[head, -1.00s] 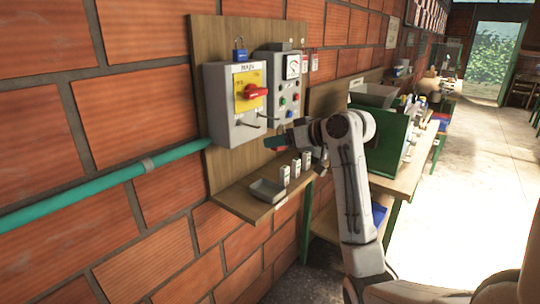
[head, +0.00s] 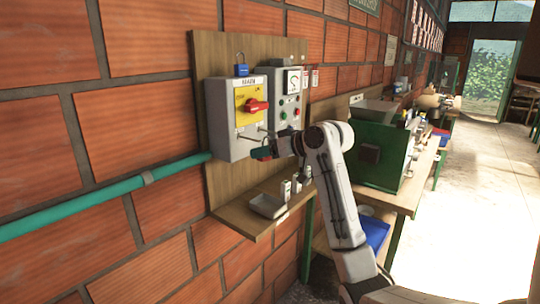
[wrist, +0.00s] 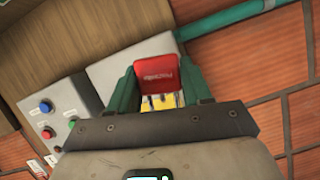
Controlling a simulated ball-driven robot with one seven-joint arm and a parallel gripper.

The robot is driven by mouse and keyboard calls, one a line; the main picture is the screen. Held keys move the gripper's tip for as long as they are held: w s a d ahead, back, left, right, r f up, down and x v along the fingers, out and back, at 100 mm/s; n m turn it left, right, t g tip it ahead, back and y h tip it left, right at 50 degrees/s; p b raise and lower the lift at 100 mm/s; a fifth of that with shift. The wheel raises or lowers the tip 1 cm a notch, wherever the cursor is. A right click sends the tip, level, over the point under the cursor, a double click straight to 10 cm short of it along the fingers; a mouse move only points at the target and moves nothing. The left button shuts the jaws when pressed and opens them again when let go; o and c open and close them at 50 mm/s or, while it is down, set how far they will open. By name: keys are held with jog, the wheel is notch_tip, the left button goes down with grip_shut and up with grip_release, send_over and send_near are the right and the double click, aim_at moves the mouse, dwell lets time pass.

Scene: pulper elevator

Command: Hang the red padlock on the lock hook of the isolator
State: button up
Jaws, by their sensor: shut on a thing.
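The red padlock (wrist: 155,73) is held between the green fingers of my gripper (wrist: 158,82) in the wrist view. Its metal shackle shows below the red body, in front of a yellow patch. In the head view my gripper (head: 262,152) is just in front of the lower right of the isolator (head: 222,124), a grey box with a yellow plate and red rotary handle. A thin metal hook (head: 245,138) sticks out from the lower front of the box. The padlock cannot be made out in the head view, and whether it touches the hook cannot be told.
A blue padlock (head: 241,70) hangs above the isolator. A control box (head: 286,98) with a gauge and buttons stands to its right. Below is a wooden shelf (head: 236,222) with a grey tray (head: 268,206) and small white items. A teal pipe (head: 100,197) enters from the left.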

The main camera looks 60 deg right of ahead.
jog(key=shift+r+b+x, duration=0.15)
jog(key=shift+b+x, duration=0.05)
jog(key=shift+x, duration=0.8)
jog(key=shift+r+b+x, duration=0.1)
jog(key=shift+b+x, duration=0.05)
jog(key=shift+x, duration=0.9)
jog(key=shift+w+d, duration=0.1)
jog(key=shift+d, duration=0.05)
jog(key=o, duration=1.2)
jog(key=shift+f, duration=0.1)
jog(key=b+v, duration=0.2)
jog(key=v, duration=0.9)
